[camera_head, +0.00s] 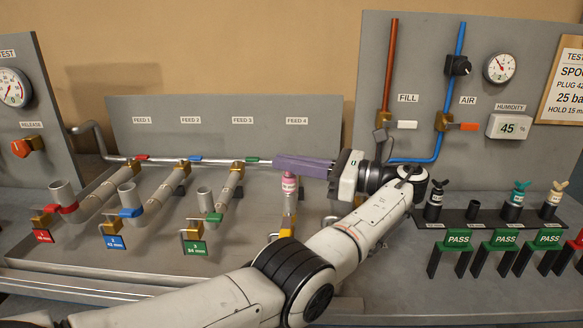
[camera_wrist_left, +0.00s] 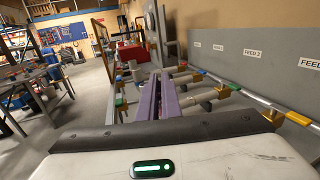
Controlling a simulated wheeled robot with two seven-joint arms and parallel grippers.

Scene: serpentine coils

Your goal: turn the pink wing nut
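A pink plug-like piece (camera_head: 289,182), apparently the part with the pink wing nut, stands upright on the pipe below FEED 4 in the head view. Its top is hidden behind the purple fingers of my left gripper (camera_head: 282,163). The fingers point left and lie level across the top of the pink piece. In the wrist view the two purple fingers of my left gripper (camera_wrist_left: 158,84) run close together with a narrow dark gap. The pink piece does not show there, so I cannot tell whether they hold it. My right gripper is in neither view.
Pipes with red, blue (camera_head: 128,195) and green collars stand to the left. A back panel (camera_head: 220,110) rises behind the feeds. To the right, a dark rack (camera_head: 475,219) holds several plugs above green PASS stands. Red and blue pipes (camera_head: 452,85) climb the right panel.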

